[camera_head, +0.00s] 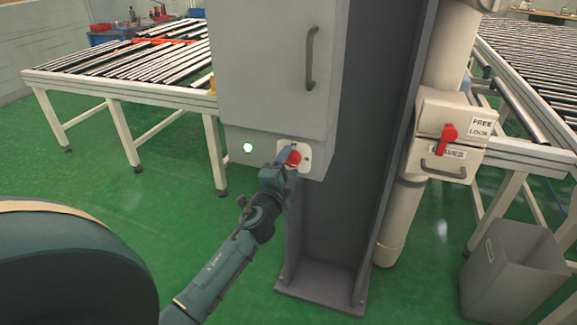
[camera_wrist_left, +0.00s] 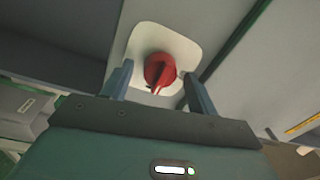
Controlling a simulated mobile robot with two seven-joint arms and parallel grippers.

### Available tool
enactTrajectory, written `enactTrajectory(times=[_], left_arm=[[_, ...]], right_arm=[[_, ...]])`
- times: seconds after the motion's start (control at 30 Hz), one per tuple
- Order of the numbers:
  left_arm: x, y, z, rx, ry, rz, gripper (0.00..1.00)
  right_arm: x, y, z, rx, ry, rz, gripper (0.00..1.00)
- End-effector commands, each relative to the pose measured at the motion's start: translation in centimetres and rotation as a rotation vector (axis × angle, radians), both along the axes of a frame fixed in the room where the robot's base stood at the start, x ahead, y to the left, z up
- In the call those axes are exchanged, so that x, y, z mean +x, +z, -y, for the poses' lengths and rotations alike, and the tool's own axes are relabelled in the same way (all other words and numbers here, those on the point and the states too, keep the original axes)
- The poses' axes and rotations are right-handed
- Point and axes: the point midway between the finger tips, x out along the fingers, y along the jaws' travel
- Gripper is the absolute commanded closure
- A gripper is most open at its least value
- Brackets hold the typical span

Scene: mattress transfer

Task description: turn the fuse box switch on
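The fuse box (camera_head: 275,70) is a grey cabinet on a dark column, with a handle on its door. Its red rotary switch (camera_head: 293,158) sits on a pale plate low on the box's front. A lit round white-green lamp (camera_head: 247,147) is to its left. In the left wrist view the red switch (camera_wrist_left: 160,70) lies between the fingers of my left gripper (camera_wrist_left: 152,86). The fingers stand apart on either side, with gaps visible, so the gripper is open around the switch. In the head view the left gripper (camera_head: 280,172) is just below the switch. My right gripper is not in view.
A roller conveyor (camera_head: 140,92) stands at the left and another (camera_head: 530,75) at the right. A smaller box (camera_head: 446,140) with a red lever and "FREE/LOCK" label is right of the column. A grey bin (camera_head: 515,275) stands on the green floor at the lower right.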

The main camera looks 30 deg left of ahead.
Motion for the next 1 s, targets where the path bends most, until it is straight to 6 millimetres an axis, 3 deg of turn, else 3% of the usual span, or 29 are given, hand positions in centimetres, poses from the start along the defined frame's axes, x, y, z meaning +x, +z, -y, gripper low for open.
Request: enactTrajectory(times=[0.37,0.8,1.0], left_arm=[[-1.0,-0.2,0.3,-0.002,-0.001,-0.001,0.40],[-9.9,-1.1,2.4,-0.004,0.000,-0.002,0.40],[-12.3,-1.1,2.9,-0.002,0.001,-0.001,0.40]], right_arm=[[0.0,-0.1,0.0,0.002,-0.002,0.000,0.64],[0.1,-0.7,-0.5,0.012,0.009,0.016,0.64],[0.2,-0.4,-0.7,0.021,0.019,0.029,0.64]])
